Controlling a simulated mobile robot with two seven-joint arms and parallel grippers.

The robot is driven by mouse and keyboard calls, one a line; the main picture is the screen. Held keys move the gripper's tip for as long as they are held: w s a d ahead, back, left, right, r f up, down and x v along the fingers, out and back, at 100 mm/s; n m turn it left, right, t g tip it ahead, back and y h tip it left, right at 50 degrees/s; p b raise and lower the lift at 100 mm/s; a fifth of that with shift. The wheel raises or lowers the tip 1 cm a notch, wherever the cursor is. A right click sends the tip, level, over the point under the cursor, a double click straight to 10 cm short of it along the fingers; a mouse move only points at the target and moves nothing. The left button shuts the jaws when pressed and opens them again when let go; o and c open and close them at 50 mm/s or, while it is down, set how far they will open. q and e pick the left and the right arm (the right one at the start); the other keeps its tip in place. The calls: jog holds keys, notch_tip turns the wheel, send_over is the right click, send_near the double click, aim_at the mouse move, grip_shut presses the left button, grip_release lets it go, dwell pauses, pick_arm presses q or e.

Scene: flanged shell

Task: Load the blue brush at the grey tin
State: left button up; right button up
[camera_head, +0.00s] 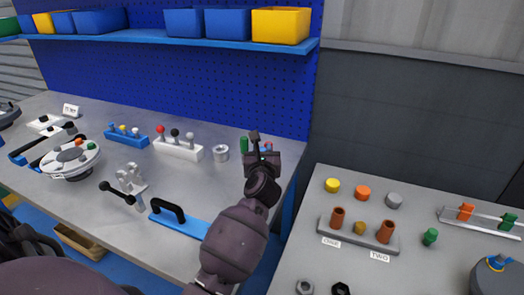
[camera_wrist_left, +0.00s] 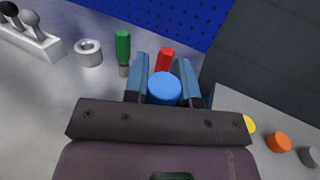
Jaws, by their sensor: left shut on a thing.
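My left gripper (camera_head: 256,143) is over the right end of the grey bench, next to the blue back wall. In the left wrist view its two fingers (camera_wrist_left: 165,85) are shut on the blue brush (camera_wrist_left: 164,88), of which only the round blue end shows. The brush's lower part is hidden, and I cannot make it out in the head view. The grey tin (camera_head: 221,153), a short open cylinder, stands on the bench left of the gripper, apart from it. The tin also shows in the left wrist view (camera_wrist_left: 89,52). My right gripper is not in view.
A green-handled tool (camera_wrist_left: 122,45) and a red-handled one (camera_wrist_left: 165,58) stand close to the gripper. A white lever block (camera_head: 178,148) is left of the tin. A blue plate with a black handle (camera_head: 178,218) lies in front. A second table (camera_head: 300,225) is at right.

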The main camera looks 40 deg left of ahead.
pick_arm(q)
jog(key=shift+f, duration=0.15)
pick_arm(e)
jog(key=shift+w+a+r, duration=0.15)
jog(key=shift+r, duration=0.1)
pick_arm(q)
jog(key=shift+f, duration=0.2)
dwell(0.9)
jog(key=shift+r+p, duration=0.8)
jog(key=shift+r, duration=0.05)
notch_tip(320, 180, up, 6)
jog(key=p, duration=0.5)
jog(key=shift+f, duration=0.1)
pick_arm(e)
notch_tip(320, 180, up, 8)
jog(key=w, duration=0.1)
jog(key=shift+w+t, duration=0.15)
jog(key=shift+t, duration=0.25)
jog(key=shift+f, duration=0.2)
